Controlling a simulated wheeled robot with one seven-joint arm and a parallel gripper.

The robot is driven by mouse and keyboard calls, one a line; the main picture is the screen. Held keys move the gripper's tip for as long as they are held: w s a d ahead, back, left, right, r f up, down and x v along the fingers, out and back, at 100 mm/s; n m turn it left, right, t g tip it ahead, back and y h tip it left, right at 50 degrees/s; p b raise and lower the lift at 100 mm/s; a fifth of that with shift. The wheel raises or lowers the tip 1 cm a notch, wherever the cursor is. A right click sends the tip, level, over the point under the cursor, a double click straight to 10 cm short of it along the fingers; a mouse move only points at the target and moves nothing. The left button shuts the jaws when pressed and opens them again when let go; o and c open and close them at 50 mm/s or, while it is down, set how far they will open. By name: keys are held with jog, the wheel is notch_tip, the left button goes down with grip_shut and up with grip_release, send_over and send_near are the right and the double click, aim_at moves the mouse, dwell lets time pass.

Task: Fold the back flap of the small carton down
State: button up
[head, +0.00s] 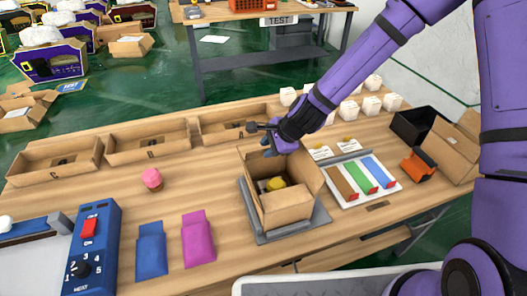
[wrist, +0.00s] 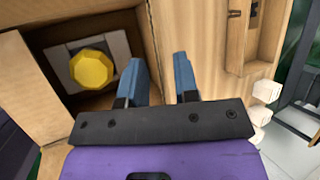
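The small carton (head: 286,208) stands open on a grey tray (head: 262,236) on the wooden table. A bottle with a yellow faceted cap (head: 275,184) is inside; the cap also shows in the wrist view (wrist: 91,69). My gripper (head: 268,151) is at the carton's back edge, partly hiding it. In the wrist view my gripper (wrist: 158,70) has its two blue fingers apart, with the carton's back wall or flap edge (wrist: 154,35) running between them. One finger is on the carton's inner side, the other over the table. I cannot tell whether either finger touches the cardboard.
Open cardboard trays (head: 148,142) line the table's back edge. Several white items (head: 348,108) stand behind right. A holder with coloured strips (head: 362,180) and a black bin (head: 412,126) are to the right. Blue (head: 151,252) and magenta (head: 198,240) pouches lie left of the carton.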

aim_at(264, 151)
jog(key=shift+x, duration=1.65)
grip_shut()
